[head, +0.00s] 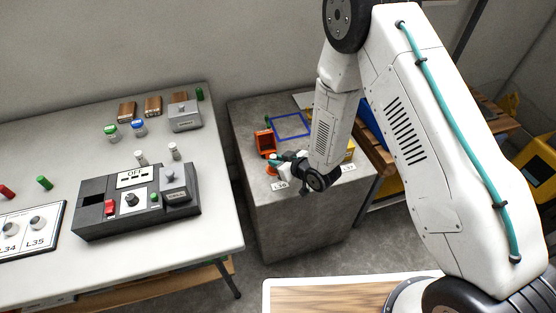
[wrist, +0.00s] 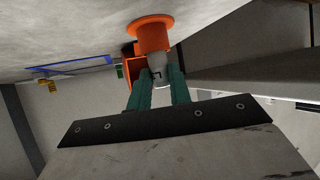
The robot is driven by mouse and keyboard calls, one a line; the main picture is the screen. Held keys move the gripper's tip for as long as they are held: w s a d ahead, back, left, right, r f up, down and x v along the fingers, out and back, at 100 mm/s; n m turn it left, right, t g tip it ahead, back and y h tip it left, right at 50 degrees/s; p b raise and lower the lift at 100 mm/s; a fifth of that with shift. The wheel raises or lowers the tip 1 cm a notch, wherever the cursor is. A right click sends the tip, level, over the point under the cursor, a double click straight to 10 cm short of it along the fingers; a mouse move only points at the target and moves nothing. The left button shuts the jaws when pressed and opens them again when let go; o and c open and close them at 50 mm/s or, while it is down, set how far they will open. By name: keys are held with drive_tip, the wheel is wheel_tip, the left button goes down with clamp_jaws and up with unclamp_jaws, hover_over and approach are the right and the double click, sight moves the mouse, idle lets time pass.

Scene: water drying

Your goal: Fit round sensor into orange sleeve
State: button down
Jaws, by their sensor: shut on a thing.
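My gripper (wrist: 160,78) has teal fingers shut on the round sensor (wrist: 158,68), a grey cylinder with a dark mark on its side. The orange sleeve (wrist: 151,34) is a short tube with a wide flange against the concrete top. The sensor's end is at the sleeve's mouth, in line with it or nearly so. I cannot tell how far inside it is. In the head view my gripper (head: 276,161) is low over the concrete block, just above the orange sleeve (head: 270,171). The sensor is too small to make out there.
An open orange box (head: 265,142) stands close behind the sleeve; it also shows in the wrist view (wrist: 133,72). A blue square outline (head: 290,125) lies on the concrete block (head: 300,205). The white table (head: 220,210) at left holds a black control box (head: 100,215) and several small parts.

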drive_tip(key=shift+f, duration=0.15)
drive_tip(key=c, duration=1.3)
unclamp_jaws()
